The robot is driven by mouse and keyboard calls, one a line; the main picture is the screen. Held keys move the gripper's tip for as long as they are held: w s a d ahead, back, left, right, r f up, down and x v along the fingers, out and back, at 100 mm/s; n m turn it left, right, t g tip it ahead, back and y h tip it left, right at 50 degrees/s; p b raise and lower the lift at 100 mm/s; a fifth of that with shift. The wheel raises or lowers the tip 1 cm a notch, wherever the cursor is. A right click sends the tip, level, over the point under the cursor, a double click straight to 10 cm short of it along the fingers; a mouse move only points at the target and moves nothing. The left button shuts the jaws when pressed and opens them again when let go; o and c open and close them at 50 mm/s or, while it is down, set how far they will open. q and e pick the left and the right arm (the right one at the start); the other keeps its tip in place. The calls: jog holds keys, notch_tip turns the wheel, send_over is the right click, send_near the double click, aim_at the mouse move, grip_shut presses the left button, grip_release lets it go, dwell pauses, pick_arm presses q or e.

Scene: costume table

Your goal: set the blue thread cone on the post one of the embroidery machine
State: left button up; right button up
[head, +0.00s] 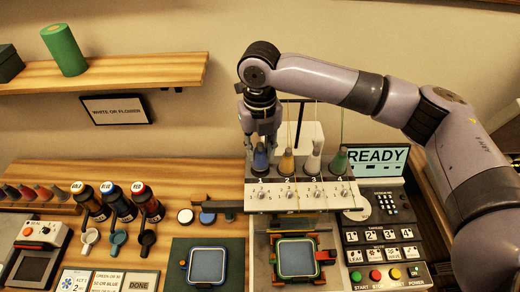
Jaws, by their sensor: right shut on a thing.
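The blue thread cone (260,160) is upright at the post marked 1, at the left end of the embroidery machine's (300,196) thread row. My right gripper (261,142) points down and is shut on the cone's upper part. The fingers hide the cone's tip and the post. I cannot tell whether the cone's base rests fully on the machine. A yellow cone (286,163) stands at post 2, a white cone (312,160) at post 3 and a green cone (339,162) at post 4. My left gripper is not in view.
Labelled gold, blue and red bottles (118,203) and several small cones (44,193) stand on the left. A hooped frame (297,258) lies before the machine, another (207,264) to its left. A button panel (383,235) and READY screen (386,162) are on the right.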

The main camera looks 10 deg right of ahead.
aim_at(260, 144)
jog(key=shift+f, duration=0.9)
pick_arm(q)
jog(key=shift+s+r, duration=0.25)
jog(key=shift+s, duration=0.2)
pick_arm(e)
jog(key=shift+f, duration=0.1)
jog(key=o, duration=1.1)
jog(key=shift+f, duration=0.1)
notch_tip(260, 144, up, 11)
jog(key=b, duration=0.3)
jog(key=shift+b, duration=0.4)
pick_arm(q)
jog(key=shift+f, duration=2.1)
pick_arm(e)
jog(key=shift+r, duration=0.65)
